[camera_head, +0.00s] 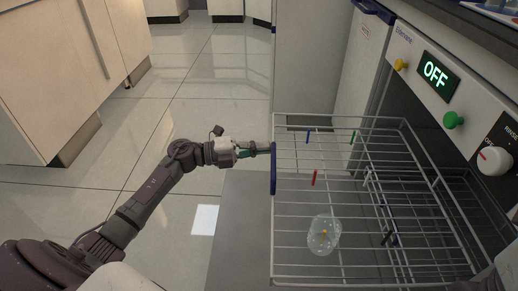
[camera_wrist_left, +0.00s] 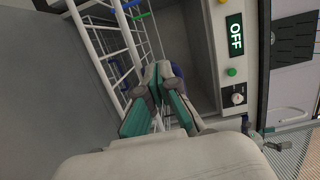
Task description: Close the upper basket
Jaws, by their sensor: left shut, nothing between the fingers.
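The upper basket (camera_head: 340,117) is a wire rack pulled out of the machine, with a blue handle (camera_head: 273,168) on its front edge. In the left wrist view, the shut fingers (camera_wrist_left: 163,72) show in front of the basket wires (camera_wrist_left: 110,42). My right gripper is not in view.
The machine's front panel (camera_head: 420,60) has a display reading OFF, yellow and green buttons and a white knob (camera_head: 494,161). A flat grey surface (camera_head: 240,230) lies below the basket. Cabinets (camera_head: 60,70) stand at the left, with open tiled floor between.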

